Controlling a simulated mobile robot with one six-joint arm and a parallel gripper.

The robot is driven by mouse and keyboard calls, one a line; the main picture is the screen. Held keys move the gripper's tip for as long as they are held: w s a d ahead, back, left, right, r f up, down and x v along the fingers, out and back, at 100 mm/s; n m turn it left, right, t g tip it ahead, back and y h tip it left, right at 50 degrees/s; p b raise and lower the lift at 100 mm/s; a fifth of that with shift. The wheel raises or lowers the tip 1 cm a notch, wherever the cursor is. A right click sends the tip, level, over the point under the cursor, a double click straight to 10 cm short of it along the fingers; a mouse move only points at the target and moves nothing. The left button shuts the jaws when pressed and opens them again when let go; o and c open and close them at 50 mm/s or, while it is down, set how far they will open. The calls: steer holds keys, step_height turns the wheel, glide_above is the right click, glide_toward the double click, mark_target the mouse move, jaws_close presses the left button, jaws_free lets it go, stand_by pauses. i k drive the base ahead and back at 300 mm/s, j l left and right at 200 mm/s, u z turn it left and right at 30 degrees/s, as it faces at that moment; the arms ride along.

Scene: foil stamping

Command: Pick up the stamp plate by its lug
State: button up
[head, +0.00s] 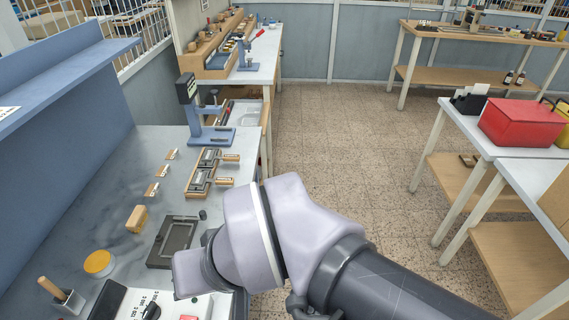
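Two dark plates lie in wooden-edged holders on the grey bench top, one farther back (209,157) and one nearer (200,181). A pale wooden tab sticks out to the right of each, one at the back (230,158) and one in front (224,182). I cannot tell which is the stamp plate or whether these tabs are its lug. A dark rectangular tray (170,243) lies nearer on the bench, beside my arm. My wrist and arm links cover the lower middle of the head view. My gripper's fingers do not show.
A blue-grey press (209,133) stands behind the plates. Small labelled wooden blocks (162,168), a wooden block (137,218), a yellow-topped round tin (99,263) and a control box (160,306) share the bench. A blue shelf (70,70) overhangs its left. A red box (520,122) sits on the right table.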

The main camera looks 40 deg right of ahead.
mark_target(200, 178)
steer(key=z, duration=0.5)
steer(key=i+l+u, duration=0.5)
steer(key=l, duration=0.3)
steer(key=i+l+u, duration=0.25)
steer(key=l, duration=0.25)
steer(key=i, duration=0.1)
